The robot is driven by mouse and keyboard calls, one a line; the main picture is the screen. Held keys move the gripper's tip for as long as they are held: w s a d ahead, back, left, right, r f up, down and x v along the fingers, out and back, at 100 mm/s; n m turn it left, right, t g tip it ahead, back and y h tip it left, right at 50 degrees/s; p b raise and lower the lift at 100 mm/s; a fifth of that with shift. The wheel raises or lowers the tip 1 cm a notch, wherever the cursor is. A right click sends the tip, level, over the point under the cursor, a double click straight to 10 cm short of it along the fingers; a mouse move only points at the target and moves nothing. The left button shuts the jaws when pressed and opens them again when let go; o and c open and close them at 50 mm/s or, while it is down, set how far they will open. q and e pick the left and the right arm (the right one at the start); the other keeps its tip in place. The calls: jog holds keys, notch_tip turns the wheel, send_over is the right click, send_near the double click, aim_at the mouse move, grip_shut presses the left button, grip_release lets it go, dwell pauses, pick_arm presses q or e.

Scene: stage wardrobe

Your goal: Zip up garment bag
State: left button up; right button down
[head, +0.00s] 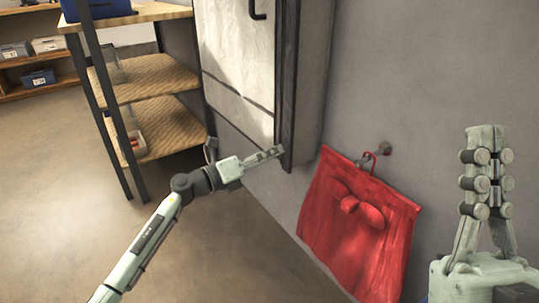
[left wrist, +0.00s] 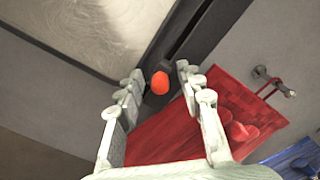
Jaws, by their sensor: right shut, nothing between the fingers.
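A tall pale panel with dark edging (head: 238,50), which looks like the garment bag, is upright against the grey wall; it also shows in the left wrist view (left wrist: 100,30). An orange-red pull (left wrist: 160,82) sits on the dark strip at its lower edge. My left gripper (head: 275,153) is at the bag's lower right corner. In the left wrist view its fingers (left wrist: 160,84) are apart, with the pull between them in the picture; I cannot tell whether they touch it. The head view does not show the pull. My right gripper (head: 484,165) is shut and empty, pointing up at the right.
A red cloth piece with a bow (head: 350,235) hangs from a wall hook (head: 385,148), just right of my left gripper. Open wooden shelves (head: 152,80) stand left of the bag. The floor (head: 60,190) at the left is clear. Something blue (left wrist: 298,160) shows low right.

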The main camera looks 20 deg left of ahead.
pick_arm(q)
grip_shut()
jog(key=shift+r, duration=0.15)
